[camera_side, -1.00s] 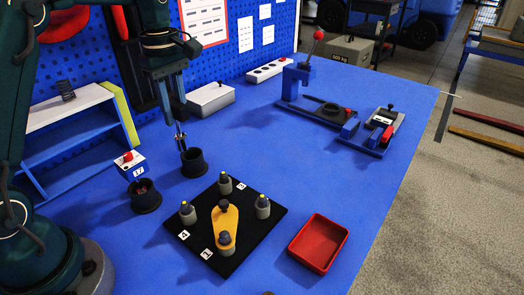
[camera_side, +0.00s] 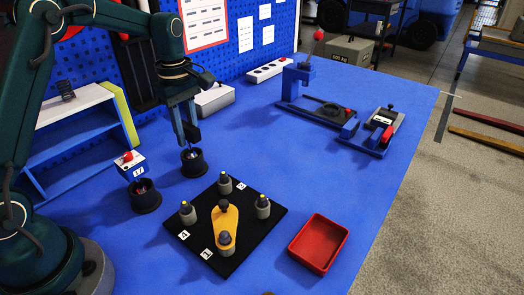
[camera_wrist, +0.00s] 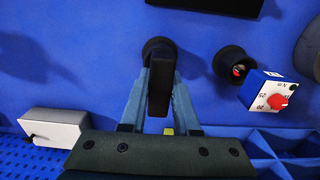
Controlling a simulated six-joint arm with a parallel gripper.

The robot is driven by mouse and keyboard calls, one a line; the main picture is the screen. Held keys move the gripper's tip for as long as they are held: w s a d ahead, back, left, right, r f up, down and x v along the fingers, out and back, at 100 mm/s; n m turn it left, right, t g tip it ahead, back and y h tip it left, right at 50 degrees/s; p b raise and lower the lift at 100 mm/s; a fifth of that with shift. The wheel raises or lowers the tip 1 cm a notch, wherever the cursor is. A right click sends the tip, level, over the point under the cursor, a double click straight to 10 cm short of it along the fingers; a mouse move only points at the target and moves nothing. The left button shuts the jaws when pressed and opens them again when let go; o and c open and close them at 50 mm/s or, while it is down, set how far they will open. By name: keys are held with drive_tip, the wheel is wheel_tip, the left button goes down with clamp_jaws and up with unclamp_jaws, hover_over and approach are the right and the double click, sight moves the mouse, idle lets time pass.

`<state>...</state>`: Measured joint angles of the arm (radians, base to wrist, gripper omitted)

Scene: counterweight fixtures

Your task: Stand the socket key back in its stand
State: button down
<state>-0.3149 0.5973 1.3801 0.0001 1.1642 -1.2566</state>
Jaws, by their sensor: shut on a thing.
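The socket key shows as a dark bar (camera_wrist: 159,92) between my fingers in the wrist view; its dark upper part (camera_side: 193,134) shows below them in the side view. My gripper (camera_side: 188,130) is shut on it, directly above the back one of two round black cups (camera_side: 194,165). The key points down at this cup, and its lower end seems to be at or inside the mouth. How deep it sits is hidden. In the wrist view this cup (camera_wrist: 158,43) is partly covered by the key. The front cup (camera_side: 146,201) stands apart, with something reddish inside.
A black plate with pegs and a yellow lever (camera_side: 228,219) lies in front. A red tray (camera_side: 318,244) is to the right, and a press (camera_side: 308,88) stands behind. The blue table between is clear.

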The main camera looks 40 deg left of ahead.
drive_tip(key=shift+f, duration=0.35)
drive_tip(key=c, duration=0.6)
unclamp_jaws()
drive_tip(key=shift+c, duration=0.2)
drive_tip(key=shift+r, duration=0.1)
drive_tip(key=s+d+r+m+t, duration=0.1)
drive_tip(key=s+d+r+m, duration=0.15)
drive_tip(key=r, duration=0.55)
drive_tip(key=s+d+r+m+t, duration=0.1)
drive_tip(key=r+m, duration=0.2)
drive_tip(key=r, duration=0.5)
drive_tip(key=s+d+f+m+t, duration=0.1)
drive_tip(key=s+d+f+m, duration=0.2)
drive_tip(key=s+m, duration=0.3)
drive_tip(key=s+d+f+m+t, duration=0.2)
drive_tip(key=s+d+f+m, duration=0.2)
drive_tip(key=s+m, duration=0.2)
drive_tip(key=shift+s+f+t, duration=0.3)
drive_tip(key=shift+s+f, duration=0.1)
drive_tip(key=shift+s, duration=0.45)
